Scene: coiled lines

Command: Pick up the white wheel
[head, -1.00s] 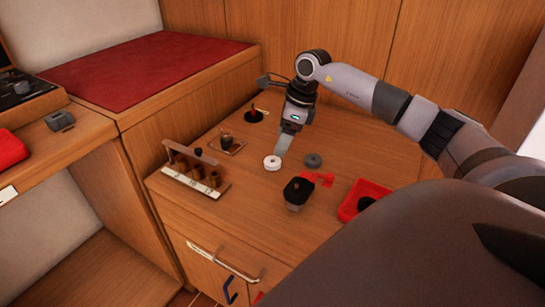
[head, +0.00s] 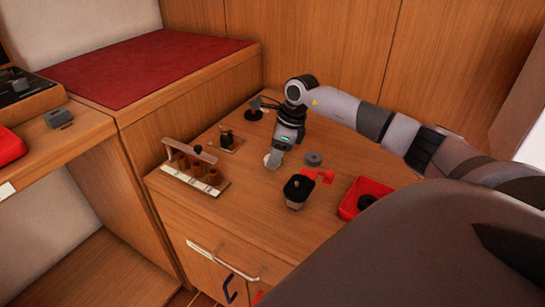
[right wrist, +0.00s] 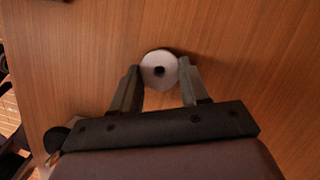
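The white wheel (right wrist: 158,64) is a small white ring with a dark centre hole. It lies on the wooden counter, and in the right wrist view it sits at the tips of my right gripper (right wrist: 158,78). The two fingers are apart, one on each side of the wheel's near edge; I cannot tell whether they touch it. In the head view my right gripper (head: 275,160) points down over the white wheel (head: 267,160) and hides much of it. My left gripper is not in view.
A grey wheel (head: 313,158) lies just right of the gripper. A black-topped container (head: 298,190), red pieces (head: 326,177) and a red tray (head: 352,196) are nearer and to the right. A wooden rack (head: 196,172) stands left. The counter (head: 240,215) is clear in front.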

